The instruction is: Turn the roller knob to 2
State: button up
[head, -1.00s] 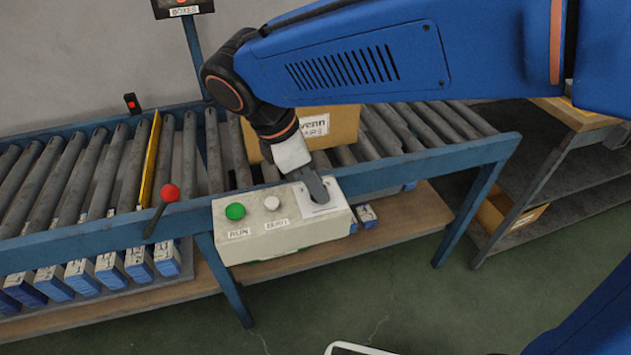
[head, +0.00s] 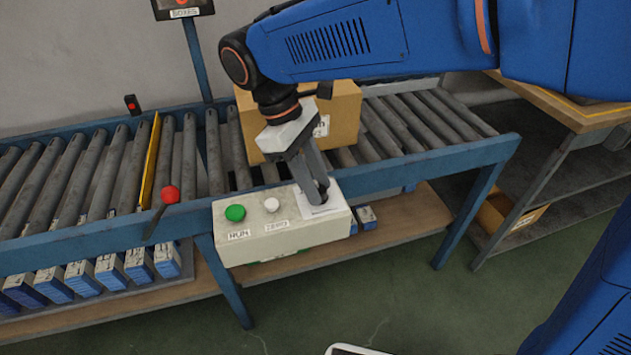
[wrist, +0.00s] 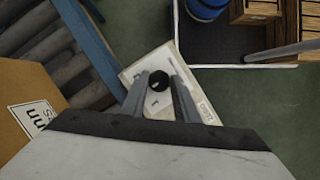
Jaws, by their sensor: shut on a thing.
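The roller knob (wrist: 158,81) is a small dark round knob on a white plate at the right end of the control box (head: 240,252). In the wrist view it sits between the tips of my gripper (wrist: 160,84), which is shut on it. In the head view my gripper (head: 316,190) reaches down to the plate, and its fingers mostly hide the knob. Small dark marks show on the plate in the wrist view, but I cannot read which number the knob points to.
A green RUN button (head: 235,212) and a white ZERO button (head: 270,204) are left of the knob. A red-knobbed lever (head: 170,194) stands farther left. A cardboard box (head: 345,115) rests on the roller conveyor (head: 415,125) behind my gripper.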

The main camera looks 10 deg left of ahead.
jog(key=shift+m, duration=0.5)
jog(key=o, duration=1)
jog(key=shift+o, duration=0.2)
jog(key=v, duration=1.7)
jog(key=shift+w+r, duration=0.2)
jog(key=shift+r, duration=0.05)
jog(key=shift+d, duration=0.1)
